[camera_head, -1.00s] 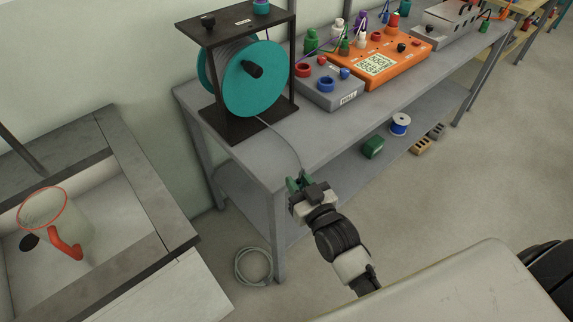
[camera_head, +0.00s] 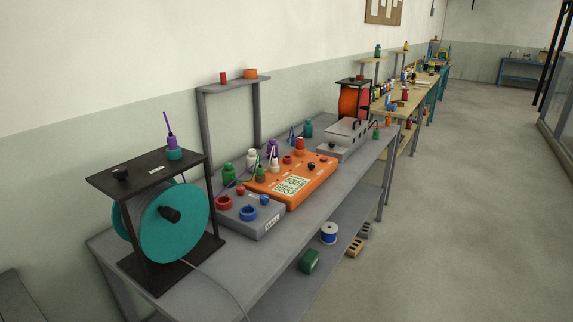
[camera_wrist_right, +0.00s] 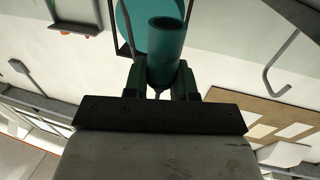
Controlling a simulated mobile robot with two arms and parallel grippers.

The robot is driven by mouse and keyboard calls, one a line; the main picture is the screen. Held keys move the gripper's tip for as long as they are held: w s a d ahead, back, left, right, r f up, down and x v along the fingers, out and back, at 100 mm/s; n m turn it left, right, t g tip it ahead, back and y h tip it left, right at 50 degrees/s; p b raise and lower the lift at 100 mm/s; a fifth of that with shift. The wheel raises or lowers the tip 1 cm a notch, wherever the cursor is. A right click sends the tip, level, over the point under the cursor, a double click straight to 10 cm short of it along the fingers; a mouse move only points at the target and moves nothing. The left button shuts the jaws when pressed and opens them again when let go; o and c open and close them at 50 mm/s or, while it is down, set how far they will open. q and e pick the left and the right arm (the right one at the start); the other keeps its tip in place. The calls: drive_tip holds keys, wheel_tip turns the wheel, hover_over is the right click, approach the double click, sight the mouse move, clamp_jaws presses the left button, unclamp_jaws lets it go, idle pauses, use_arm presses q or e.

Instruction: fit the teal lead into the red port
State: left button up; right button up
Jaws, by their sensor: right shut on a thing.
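The teal lead's tubular plug (camera_wrist_right: 165,50) is held between the fingers of my right gripper (camera_wrist_right: 159,82) in the right wrist view, its open end pointing away from the palm. In the head view the teal reel (camera_head: 182,212) stands in a black frame at the near end of the bench, and its grey cable (camera_head: 222,285) runs down off the front. A red ring-shaped port (camera_head: 224,203) sits on top of the grey box (camera_head: 262,222), beside a blue ring-shaped port (camera_head: 248,213). Neither gripper shows in the head view.
An orange instrument (camera_head: 298,183) with several plugs and knobs adjoins the grey box. Green and white bottles stand behind. A grey stepped box (camera_head: 345,138) and a red reel (camera_head: 354,101) are farther along the bench (camera_head: 290,225). The floor at right is clear.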

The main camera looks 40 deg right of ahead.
idle(0.4)
drive_tip(key=s+r+m+h, duration=0.1)
drive_tip(key=s+r+h, duration=0.1)
drive_tip(key=s+r, duration=0.35)
drive_tip(key=w+f+y, duration=0.1)
drive_tip(key=w+f, duration=0.1)
drive_tip(key=w+f+n+y, duration=0.1)
drive_tip(key=w+f, duration=0.2)
drive_tip(key=shift+w+f, duration=0.25)
drive_tip(key=shift+w, duration=0.05)
drive_tip(key=w, duration=0.4)
drive_tip(key=w+a, duration=0.1)
drive_tip(key=w, duration=0.4)
drive_tip(key=w+p, duration=0.1)
drive_tip(key=w, duration=0.4)
drive_tip(key=shift+w+a, duration=0.25)
drive_tip(key=shift+a, duration=0.15)
drive_tip(key=w, duration=0.1)
drive_tip(key=w+p, duration=0.1)
drive_tip(key=w, duration=0.1)
drive_tip(key=shift+a+r, duration=0.1)
drive_tip(key=shift+a, duration=0.1)
drive_tip(key=shift+w, duration=0.2)
drive_tip(key=shift+s, duration=0.1)
